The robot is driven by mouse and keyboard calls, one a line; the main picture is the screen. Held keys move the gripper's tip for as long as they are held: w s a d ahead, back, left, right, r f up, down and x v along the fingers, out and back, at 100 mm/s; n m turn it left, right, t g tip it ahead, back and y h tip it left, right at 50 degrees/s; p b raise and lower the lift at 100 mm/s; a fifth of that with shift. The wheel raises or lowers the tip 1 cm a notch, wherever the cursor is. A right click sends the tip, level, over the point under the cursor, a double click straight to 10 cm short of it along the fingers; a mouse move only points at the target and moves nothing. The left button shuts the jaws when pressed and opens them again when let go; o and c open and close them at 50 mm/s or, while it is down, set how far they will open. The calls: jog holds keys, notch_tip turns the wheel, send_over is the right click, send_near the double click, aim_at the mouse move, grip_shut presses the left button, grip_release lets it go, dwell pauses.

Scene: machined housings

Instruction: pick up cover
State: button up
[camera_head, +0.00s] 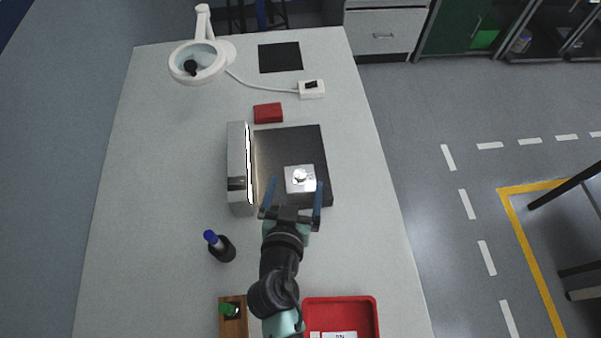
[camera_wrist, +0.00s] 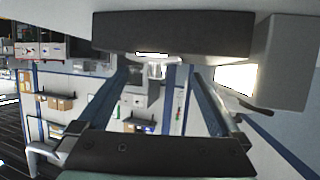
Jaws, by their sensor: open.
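A small silver square piece with a round knob-like top, which looks like the cover (camera_head: 300,180), sits on the front right part of a dark grey flat block or plate (camera_head: 285,145). My gripper (camera_head: 296,184) is open, with its two blue fingers spread, one to the left and one to the right of the silver piece in the head view. In the wrist view a bright silver part (camera_wrist: 156,70) shows between the open fingers (camera_wrist: 159,78), under the dark block (camera_wrist: 170,33). Nothing is held. I cannot tell the exact height of the fingers over the piece.
A tall grey metal unit (camera_head: 238,165) with a bright strip stands along the block's left side, close to my left finger. A red box (camera_head: 268,113) lies behind. A blue-topped item in a black holder (camera_head: 221,247) and a red tray (camera_head: 375,315) stand in front. The table's right side is clear.

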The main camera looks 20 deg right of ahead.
aim_at(297, 179)
jog(key=shift+r+p+x, duration=0.1)
jog(key=shift+p+x, duration=0.1)
jog(key=shift+x, duration=0.8)
jog(key=shift+r+p+x, duration=0.15)
jog(key=shift+x, duration=0.8)
jog(key=shift+w, duration=0.1)
jog(key=c, duration=1.2)
